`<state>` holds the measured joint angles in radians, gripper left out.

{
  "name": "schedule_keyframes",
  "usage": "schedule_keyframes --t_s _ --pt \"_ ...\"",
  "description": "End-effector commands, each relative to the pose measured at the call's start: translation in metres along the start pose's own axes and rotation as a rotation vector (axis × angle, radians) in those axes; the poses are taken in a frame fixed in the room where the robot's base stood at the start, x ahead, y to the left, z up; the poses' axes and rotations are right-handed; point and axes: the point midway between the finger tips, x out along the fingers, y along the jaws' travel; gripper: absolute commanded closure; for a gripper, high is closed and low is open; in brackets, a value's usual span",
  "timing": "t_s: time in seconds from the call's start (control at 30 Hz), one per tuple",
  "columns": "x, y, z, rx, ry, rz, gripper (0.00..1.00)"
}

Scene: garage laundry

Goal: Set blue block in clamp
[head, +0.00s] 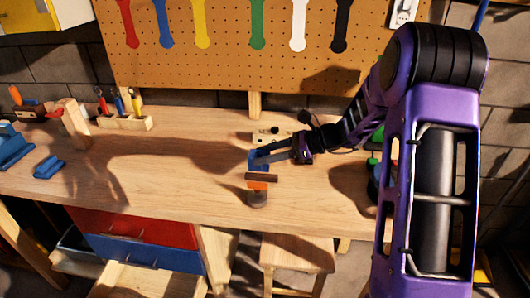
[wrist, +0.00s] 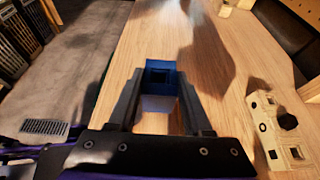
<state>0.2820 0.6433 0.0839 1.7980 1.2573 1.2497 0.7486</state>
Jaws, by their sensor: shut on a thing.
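A blue block (head: 254,164) is between the fingers of my gripper (head: 264,158), above the middle of the workbench. In the wrist view the block (wrist: 160,104) sits between the two dark fingers of my gripper (wrist: 159,100), and a square recess shows in its face. I cannot tell whether the block touches the bench. I cannot say for sure which thing is the clamp; a wooden upright (head: 74,124) with red and orange parts beside it stands at the bench's left end.
A dark bar with an orange part (head: 258,186) is just in front of the block, at the front edge. A pale wooden piece with dark holes (wrist: 277,130) lies behind it. Blue pieces (head: 48,167) and a tool rack (head: 125,122) are left. The bench (head: 150,165) between is clear.

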Motion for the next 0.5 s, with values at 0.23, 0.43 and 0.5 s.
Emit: schedule_keyframes --t_s 0.23,0.43,0.5 --pt "0.008 0.0 -0.019 0.002 -0.001 0.001 1.0" --pt "0.013 0.0 -0.032 0.002 -0.001 0.0 1.0" --pt "0.015 0.0 -0.036 0.001 -0.001 0.0 1.0"
